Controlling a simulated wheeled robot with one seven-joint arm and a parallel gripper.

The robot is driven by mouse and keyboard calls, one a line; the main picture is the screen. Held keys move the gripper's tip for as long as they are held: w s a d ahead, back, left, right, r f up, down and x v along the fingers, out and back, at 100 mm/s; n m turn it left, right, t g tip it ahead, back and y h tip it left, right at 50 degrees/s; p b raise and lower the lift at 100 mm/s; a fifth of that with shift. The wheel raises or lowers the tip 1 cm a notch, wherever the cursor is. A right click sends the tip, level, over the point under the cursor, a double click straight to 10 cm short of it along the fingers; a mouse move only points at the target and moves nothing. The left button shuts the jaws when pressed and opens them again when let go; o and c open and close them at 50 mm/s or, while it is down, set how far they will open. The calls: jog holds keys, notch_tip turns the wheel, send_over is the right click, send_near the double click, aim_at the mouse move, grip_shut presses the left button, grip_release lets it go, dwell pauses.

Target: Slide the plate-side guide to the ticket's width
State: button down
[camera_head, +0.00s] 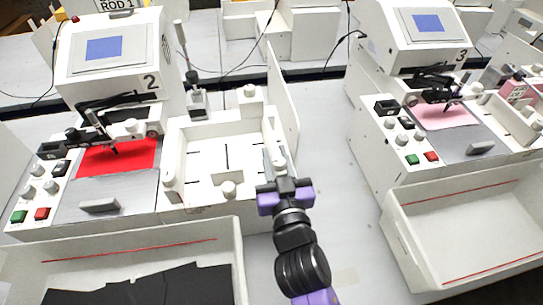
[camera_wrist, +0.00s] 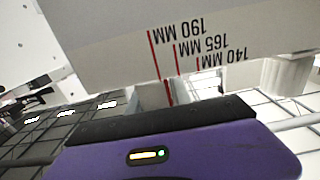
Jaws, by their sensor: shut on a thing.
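The white feed tray (camera_head: 190,195) of plotter 2 (camera_head: 112,58) shows in the head view, with low walls and white knobs. My gripper (camera_head: 277,165) is at the tray's right side, shut on a white part there, seemingly the guide; its jaws hide most of it. In the wrist view my purple gripper body fills the bottom. A white scale panel (camera_wrist: 100,45) above it reads 190, 165 and 140 MM, upside down, each with a red line. A short red pointer line (camera_wrist: 169,92) lies just below the panel, between the 190 and 165 lines. I cannot make out the ticket.
A red sheet (camera_head: 120,158) lies on plotter 2's bed. A bin (camera_head: 140,232) with black sheets stands in front. Plotter 3 (camera_head: 415,40) with a pink sheet (camera_head: 440,117) and an empty bin (camera_head: 465,225) are to the right. Bare table lies between the plotters.

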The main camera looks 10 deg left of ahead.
jog(key=shift+d, duration=0.2)
jog(key=c, duration=1.2)
grip_release()
jog(key=b+v, duration=0.1)
jog(key=v, duration=0.6)
jog(key=shift+s+d+b, duration=0.1)
jog(key=shift+s+b, duration=0.2)
jog(key=shift+s, duration=0.05)
